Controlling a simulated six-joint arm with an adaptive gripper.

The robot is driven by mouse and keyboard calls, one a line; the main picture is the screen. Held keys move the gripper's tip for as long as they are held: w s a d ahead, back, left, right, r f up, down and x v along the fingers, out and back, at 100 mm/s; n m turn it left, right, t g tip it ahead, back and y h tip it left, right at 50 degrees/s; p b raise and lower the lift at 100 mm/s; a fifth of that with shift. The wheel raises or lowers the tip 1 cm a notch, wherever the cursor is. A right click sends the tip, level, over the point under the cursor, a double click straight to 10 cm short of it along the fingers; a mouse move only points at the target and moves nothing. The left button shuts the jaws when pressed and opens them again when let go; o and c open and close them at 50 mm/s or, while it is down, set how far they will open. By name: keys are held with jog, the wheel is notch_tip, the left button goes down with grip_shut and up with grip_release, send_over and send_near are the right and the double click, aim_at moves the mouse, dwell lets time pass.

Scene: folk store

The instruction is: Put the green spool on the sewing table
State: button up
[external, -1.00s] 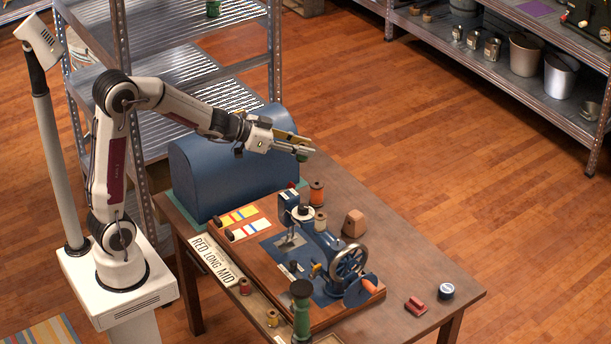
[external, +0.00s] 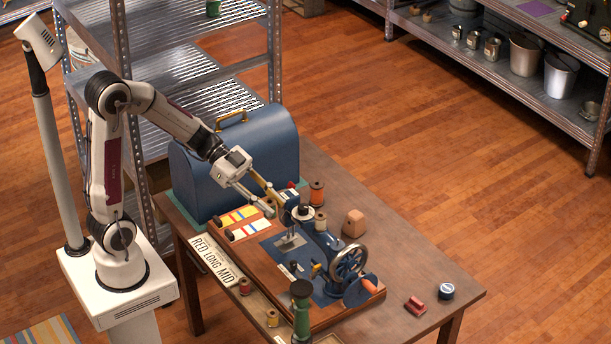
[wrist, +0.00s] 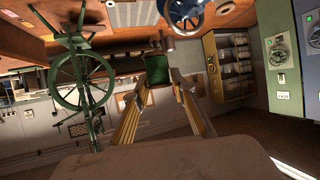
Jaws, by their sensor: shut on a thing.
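My gripper (external: 273,204) is shut on the green spool. The spool (wrist: 158,70) shows between the two fingertips in the wrist view; in the external view it is hard to make out beside the fingers. My gripper points down and right, just left of the blue sewing machine (external: 322,246) and in front of the blue domed cover. The sewing table (external: 410,262) has a brown wooden top. I cannot tell whether the spool touches anything below.
The blue domed cover (external: 235,160) stands at the table's back left. An orange spool (external: 317,192), a tan block (external: 353,223) and a tall green spool-shaped piece (external: 301,310) stand around the machine. A red piece (external: 415,306) and a round tin (external: 446,291) lie at right. The table's right side has free room.

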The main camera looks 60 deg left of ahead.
jog(key=s+f+m+g, duration=0.1)
jog(key=s+m+g, duration=0.1)
jog(key=s, duration=0.4)
notch_tip(320, 180, down, 22)
jog(key=shift+w+d+r+h, duration=0.15)
jog(key=shift+w+d+h, duration=0.1)
jog(key=shift+h, duration=0.05)
dwell(0.4)
dwell(0.4)
jog(key=shift+f, duration=2.9)
jog(key=shift+f, duration=0.1)
jog(key=shift+f, duration=1.8)
jog(key=shift+f, duration=0.15)
